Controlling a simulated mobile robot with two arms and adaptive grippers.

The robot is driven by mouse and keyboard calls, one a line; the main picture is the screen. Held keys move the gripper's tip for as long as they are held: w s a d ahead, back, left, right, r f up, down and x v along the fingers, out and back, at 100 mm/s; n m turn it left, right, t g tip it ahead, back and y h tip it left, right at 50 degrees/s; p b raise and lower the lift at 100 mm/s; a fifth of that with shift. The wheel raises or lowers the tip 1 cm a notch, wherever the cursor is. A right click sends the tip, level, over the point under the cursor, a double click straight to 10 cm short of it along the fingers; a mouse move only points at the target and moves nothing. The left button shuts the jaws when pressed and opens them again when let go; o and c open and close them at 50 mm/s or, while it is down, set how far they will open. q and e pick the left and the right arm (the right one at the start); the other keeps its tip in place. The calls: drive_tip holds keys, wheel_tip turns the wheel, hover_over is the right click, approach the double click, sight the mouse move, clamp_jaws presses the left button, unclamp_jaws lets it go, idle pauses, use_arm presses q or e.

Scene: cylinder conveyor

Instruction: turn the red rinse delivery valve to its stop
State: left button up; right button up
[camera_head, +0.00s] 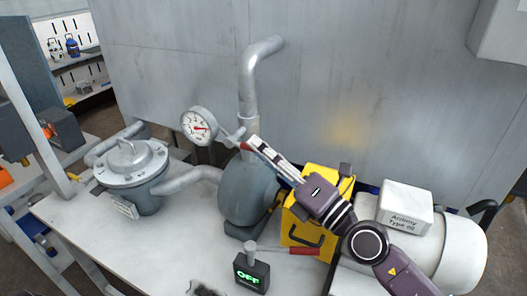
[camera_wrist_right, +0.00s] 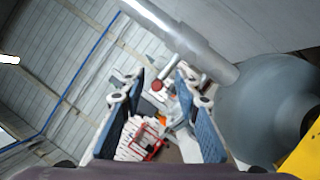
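My left gripper is not in view.
The grey pump body (camera_head: 245,190) stands below the pipe, with a lidded grey vessel (camera_head: 135,170) to its left. A yellow box (camera_head: 338,182) and a white labelled block (camera_head: 405,205) are near my right arm. An "OFF" switch box (camera_head: 251,272) stands in front.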

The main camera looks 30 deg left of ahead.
drive_tip(key=v, duration=1.2)
